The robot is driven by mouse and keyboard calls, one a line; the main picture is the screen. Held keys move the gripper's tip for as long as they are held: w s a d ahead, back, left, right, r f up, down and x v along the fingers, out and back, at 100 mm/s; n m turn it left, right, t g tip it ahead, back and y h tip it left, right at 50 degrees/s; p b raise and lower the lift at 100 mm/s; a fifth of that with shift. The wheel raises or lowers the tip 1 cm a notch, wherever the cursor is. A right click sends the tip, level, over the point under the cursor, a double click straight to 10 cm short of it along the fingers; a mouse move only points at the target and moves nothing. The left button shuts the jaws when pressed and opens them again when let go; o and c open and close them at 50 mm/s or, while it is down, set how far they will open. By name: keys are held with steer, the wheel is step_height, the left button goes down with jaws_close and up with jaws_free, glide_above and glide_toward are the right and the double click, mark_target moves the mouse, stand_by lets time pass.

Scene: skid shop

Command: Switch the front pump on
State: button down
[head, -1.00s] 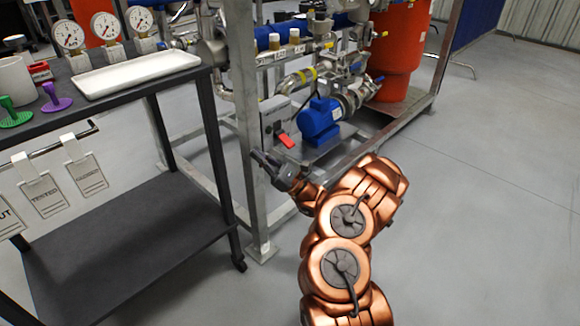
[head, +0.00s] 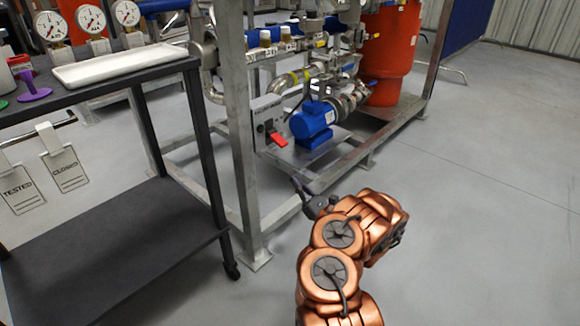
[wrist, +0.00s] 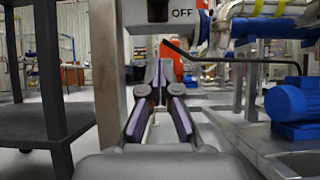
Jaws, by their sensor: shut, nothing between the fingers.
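A blue pump (head: 312,120) sits low on the metal skid; its blue motor also shows at the right of the wrist view (wrist: 298,103). Left of it a grey switch box (head: 267,112) with a red lever (head: 278,139) is mounted by the front post. In the wrist view the box's underside and the word OFF (wrist: 181,13) show at the top; the lever is not clear there. My gripper (head: 302,188) is shut and empty, below and in front of the box, apart from it. Its fingertips (wrist: 160,72) meet in the wrist view.
The skid's upright post (head: 243,140) stands left of my gripper, and a lower rail (head: 345,160) runs behind it. A dark cart (head: 100,235) with gauges, a white tray (head: 118,66) and hanging tags stands at left. The floor at right is clear.

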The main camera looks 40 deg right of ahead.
mark_target(278, 140)
steer(key=w+a+r, duration=0.1)
steer(key=w+r, duration=0.5)
steer(key=r, duration=0.3)
steer(key=shift+a, duration=0.25)
stand_by(0.4)
steer(key=shift+r, duration=0.15)
steer(key=shift+r+g+p, duration=0.2)
steer(key=shift+g+p, duration=0.1)
steer(key=shift+p, duration=0.1)
steer(key=shift+s+g, duration=0.15)
steer(key=shift+g, duration=0.15)
